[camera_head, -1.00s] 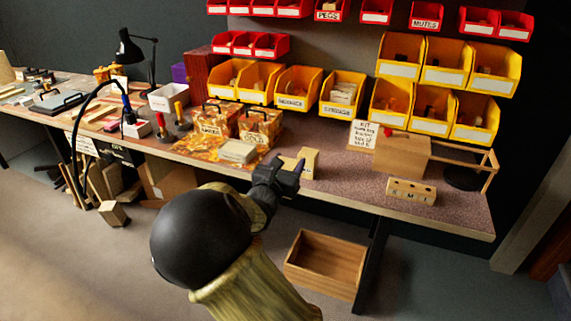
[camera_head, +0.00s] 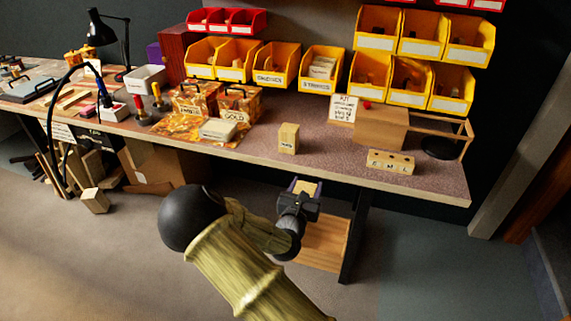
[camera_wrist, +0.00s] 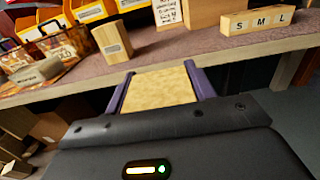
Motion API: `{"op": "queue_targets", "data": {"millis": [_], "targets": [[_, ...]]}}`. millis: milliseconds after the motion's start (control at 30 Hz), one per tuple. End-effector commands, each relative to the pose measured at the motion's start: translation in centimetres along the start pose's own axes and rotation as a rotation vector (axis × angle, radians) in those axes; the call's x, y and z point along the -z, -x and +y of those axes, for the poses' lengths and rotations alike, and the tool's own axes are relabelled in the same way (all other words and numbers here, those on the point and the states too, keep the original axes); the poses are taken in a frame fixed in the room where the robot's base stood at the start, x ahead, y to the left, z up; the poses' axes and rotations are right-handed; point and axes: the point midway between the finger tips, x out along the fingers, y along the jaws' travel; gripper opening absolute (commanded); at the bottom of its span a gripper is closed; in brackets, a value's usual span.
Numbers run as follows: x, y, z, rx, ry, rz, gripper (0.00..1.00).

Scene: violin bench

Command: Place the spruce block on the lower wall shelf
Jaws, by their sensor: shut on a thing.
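My gripper (camera_head: 302,190) is shut on a pale wooden block (camera_wrist: 162,88), held between its purple fingers in the wrist view. In the head view the held block (camera_head: 306,187) is just in front of the bench's front edge, clear of the bench. I see no label on its visible face, so I cannot confirm that it is the spruce one. I cannot make out a lower wall shelf in these views.
The bench top (camera_head: 330,165) has free room around the standing block. Yellow bins (camera_head: 275,65) line the back wall. A block marked S M L (camera_head: 390,162) and a wooden box (camera_head: 381,127) stand at right.

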Motion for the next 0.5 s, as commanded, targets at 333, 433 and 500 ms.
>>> {"op": "queue_targets", "data": {"millis": [333,433,500], "targets": [[7.5,1.9,-7.1,-0.052,0.005,0.001,0.28],[8.0,2.1,-7.5,-0.058,0.001,-0.001,0.28],[8.0,2.1,-7.5,-0.060,-0.002,-0.002,0.28]]}}
